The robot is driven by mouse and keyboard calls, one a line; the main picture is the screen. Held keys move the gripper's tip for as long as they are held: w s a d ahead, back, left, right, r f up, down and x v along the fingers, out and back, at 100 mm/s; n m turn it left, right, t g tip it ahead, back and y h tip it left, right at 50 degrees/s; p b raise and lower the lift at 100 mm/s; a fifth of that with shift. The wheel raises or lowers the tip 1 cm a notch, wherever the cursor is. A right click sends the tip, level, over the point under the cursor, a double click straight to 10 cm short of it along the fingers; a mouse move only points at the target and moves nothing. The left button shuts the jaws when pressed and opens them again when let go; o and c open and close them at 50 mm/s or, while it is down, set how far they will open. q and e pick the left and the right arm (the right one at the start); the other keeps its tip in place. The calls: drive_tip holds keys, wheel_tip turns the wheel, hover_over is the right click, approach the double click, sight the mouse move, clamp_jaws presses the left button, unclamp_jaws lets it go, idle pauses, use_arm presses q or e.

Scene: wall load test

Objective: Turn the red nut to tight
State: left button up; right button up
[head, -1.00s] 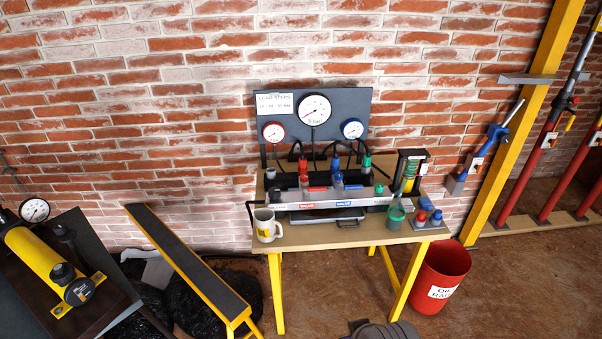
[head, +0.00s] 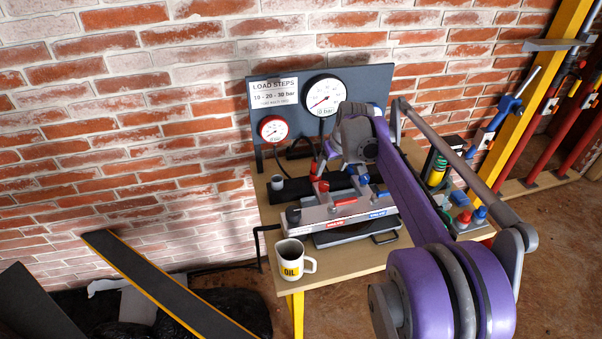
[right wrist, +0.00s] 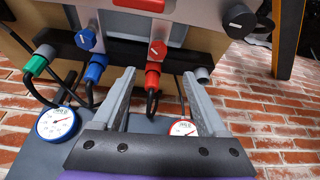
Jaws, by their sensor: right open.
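The red nut (right wrist: 152,80) is in the right wrist view, on a black hose end below a red knob (right wrist: 158,50) of the manifold. My right gripper (right wrist: 160,74) is open, with one finger on each side of the red nut and visible gaps to both. In the head view the red nut (head: 314,168) shows only in part beside my right arm, which covers the right of the manifold (head: 330,212). The red gauge (head: 273,129) and the large gauge (head: 325,95) are on the grey board. My left gripper is not in view.
A blue nut (right wrist: 96,68) and a green nut (right wrist: 36,66) sit beside the red one, with hoses between. A white oil mug (head: 290,260) stands at the bench's (head: 345,262) front left. A brick wall is behind the board.

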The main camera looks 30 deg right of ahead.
sight(324, 184)
drive_tip(key=x, duration=1)
drive_tip(key=shift+w+d+f+b, duration=0.25)
drive_tip(key=shift+b, duration=0.05)
clamp_jaws()
